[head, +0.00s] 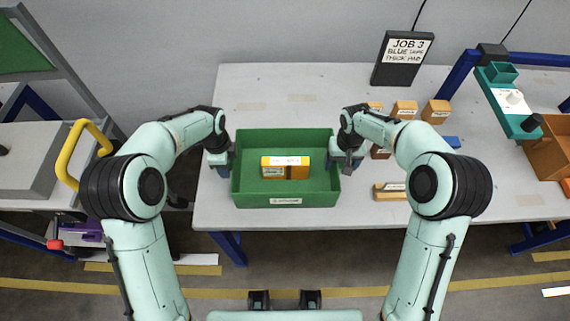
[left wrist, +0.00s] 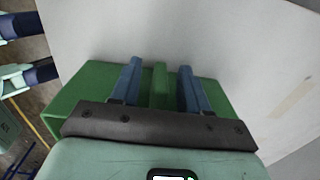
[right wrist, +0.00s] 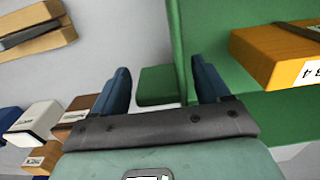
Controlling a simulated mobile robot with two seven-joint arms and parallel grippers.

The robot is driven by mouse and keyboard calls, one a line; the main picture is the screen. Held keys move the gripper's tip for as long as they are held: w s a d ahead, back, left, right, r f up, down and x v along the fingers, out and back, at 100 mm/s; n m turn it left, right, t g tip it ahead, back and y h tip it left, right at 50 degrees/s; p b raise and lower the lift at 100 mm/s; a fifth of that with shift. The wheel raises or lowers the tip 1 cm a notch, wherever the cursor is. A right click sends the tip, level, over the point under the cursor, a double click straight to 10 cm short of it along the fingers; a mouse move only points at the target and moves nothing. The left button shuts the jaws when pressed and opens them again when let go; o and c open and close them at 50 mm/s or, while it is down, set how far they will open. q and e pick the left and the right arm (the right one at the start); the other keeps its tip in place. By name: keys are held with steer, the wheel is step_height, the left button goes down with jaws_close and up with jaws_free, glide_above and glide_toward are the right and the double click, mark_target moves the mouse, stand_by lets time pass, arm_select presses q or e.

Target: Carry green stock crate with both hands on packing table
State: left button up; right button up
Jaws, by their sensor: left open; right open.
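The green stock crate (head: 250,198) sits on the packing table (head: 250,90), with a yellow-and-brown box (head: 286,167) inside and a white label on its front wall. My left gripper (head: 222,168) is at the crate's left end, open; in the left wrist view its blue fingers (left wrist: 157,88) stand either side of a green part of the crate. My right gripper (head: 345,163) is at the right end, open; in the right wrist view its fingers (right wrist: 160,90) have green crate parts between and beside them. Whether either touches the crate, I cannot tell.
A dark sign (head: 402,60) reading JOB 3 stands at the back. Several small orange-brown boxes (head: 436,111) and a wooden piece (head: 390,191) lie right of the crate. A teal rack (head: 508,100) is further right. A yellow handle (head: 75,155) is at left. The table behind the crate is mostly clear.

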arm_select(q)
step_height(320, 180, up, 10)
steer(key=shift+r, duration=0.4)
arm_select(e)
steer(key=shift+r, duration=0.15)
step_height(320, 180, up, 12)
steer(key=shift+f, duration=0.1)
stand_by(0.5)
